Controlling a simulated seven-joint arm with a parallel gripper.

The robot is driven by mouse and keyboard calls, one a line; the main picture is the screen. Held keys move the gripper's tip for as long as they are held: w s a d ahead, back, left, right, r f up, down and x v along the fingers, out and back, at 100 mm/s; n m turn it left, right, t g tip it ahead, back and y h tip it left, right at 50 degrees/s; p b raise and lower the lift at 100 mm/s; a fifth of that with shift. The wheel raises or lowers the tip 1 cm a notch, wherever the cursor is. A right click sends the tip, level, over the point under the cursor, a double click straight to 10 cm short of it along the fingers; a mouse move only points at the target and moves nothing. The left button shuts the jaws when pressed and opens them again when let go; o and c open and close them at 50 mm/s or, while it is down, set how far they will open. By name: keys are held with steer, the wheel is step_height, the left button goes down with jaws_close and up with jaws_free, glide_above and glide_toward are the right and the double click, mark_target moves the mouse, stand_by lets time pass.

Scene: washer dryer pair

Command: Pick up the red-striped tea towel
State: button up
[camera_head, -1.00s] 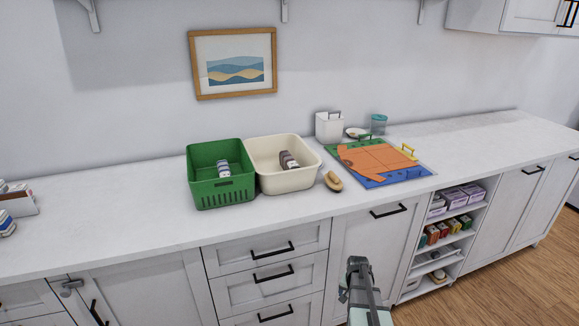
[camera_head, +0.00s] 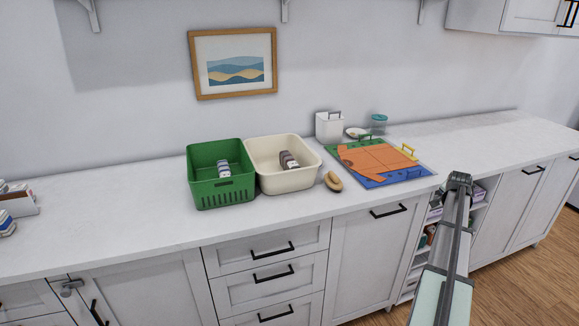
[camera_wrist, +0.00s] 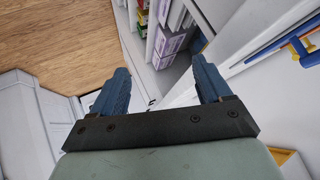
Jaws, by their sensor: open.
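I cannot make out a red-striped tea towel in either view. My gripper (camera_head: 460,180) is at the counter's front edge, to the right of the coloured board, in front of the open shelves. In the wrist view my gripper (camera_wrist: 160,82) has its two blue fingers wide apart, with nothing between them. The arm hides part of the open shelves in the head view.
On the counter (camera_head: 110,209) stand a green basket (camera_head: 222,192), a cream tub (camera_head: 290,178), a brush (camera_head: 333,181) and a coloured board (camera_head: 375,160). The open shelves (camera_wrist: 180,65) hold boxes. The counter's right part is clear.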

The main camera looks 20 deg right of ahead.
steer(key=w+a+r+n, duration=0.1)
steer(key=w+r, duration=0.2)
steer(key=w+a+r+t, duration=0.1)
steer(key=w+r, duration=0.3)
steer(key=w+a+r+n, duration=0.1)
steer(key=w+a+r, duration=0.1)
steer(key=w+r, duration=0.1)
steer(key=shift+w+r+n+t+y, duration=0.15)
steer(key=shift+r+n+t+y, duration=0.1)
steer(key=shift+n+t+y, duration=0.05)
steer(key=w+a+r+n+y, duration=0.25)
steer(key=w+a, duration=0.55)
steer(key=a, duration=0.4)
steer(key=n+g+y, duration=0.3)
steer(key=n+y, duration=0.1)
steer(key=n, duration=0.7)
glide_toward(290, 158)
steer(key=x, duration=1.1)
steer(key=shift+w+f, duration=0.15)
steer(key=shift+f, duration=0.25)
steer(key=shift+c, duration=0.3)
steer(key=c, duration=0.7)
